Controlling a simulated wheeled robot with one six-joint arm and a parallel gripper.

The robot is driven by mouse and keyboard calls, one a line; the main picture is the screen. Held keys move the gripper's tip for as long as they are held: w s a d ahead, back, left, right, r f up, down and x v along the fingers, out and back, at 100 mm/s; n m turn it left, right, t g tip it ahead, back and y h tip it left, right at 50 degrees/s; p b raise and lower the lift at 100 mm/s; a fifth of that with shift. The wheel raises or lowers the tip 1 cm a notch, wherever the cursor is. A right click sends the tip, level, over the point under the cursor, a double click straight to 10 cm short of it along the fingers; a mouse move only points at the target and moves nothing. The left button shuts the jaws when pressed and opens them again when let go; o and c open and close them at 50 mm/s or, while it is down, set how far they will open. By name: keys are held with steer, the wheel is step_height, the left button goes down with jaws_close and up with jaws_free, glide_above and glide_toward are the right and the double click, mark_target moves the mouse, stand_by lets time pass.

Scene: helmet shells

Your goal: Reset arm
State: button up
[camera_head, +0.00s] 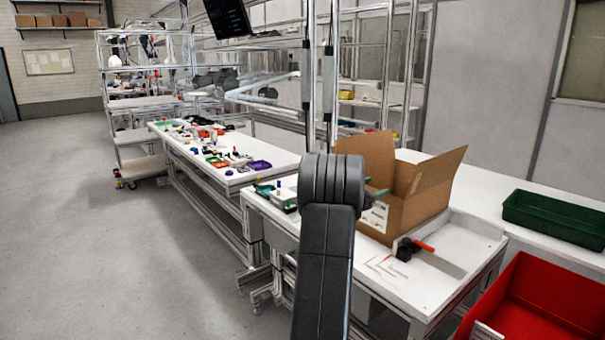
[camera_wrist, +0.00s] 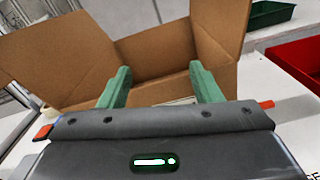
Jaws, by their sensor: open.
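My gripper (camera_wrist: 161,88) shows in the wrist view with its two green fingers apart and nothing between them. It points toward an open cardboard box (camera_wrist: 170,52), whose near wall lies just beyond the fingertips. In the head view my dark arm rises in the middle, and a green finger shows at its right, in front of the cardboard box (camera_head: 427,190). The box stands on a white workbench (camera_head: 420,290) with its flaps up. The inside of the box looks empty in the wrist view, but its floor is only partly seen.
A black tool with a red handle (camera_head: 412,248) lies on the bench in front of the box. A red bin (camera_head: 540,300) and a green bin (camera_head: 555,217) stand at the right. Another bench (camera_head: 265,155) with several small parts is behind left. The grey floor (camera_head: 120,240) at left is clear.

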steer(key=shift+w+f+n+p, duration=0.1)
steer(key=shift+f+n+p, duration=0.65)
steer(key=shift+p, duration=0.35)
steer(key=shift+a+r, duration=0.1)
steer(key=shift+a, duration=0.05)
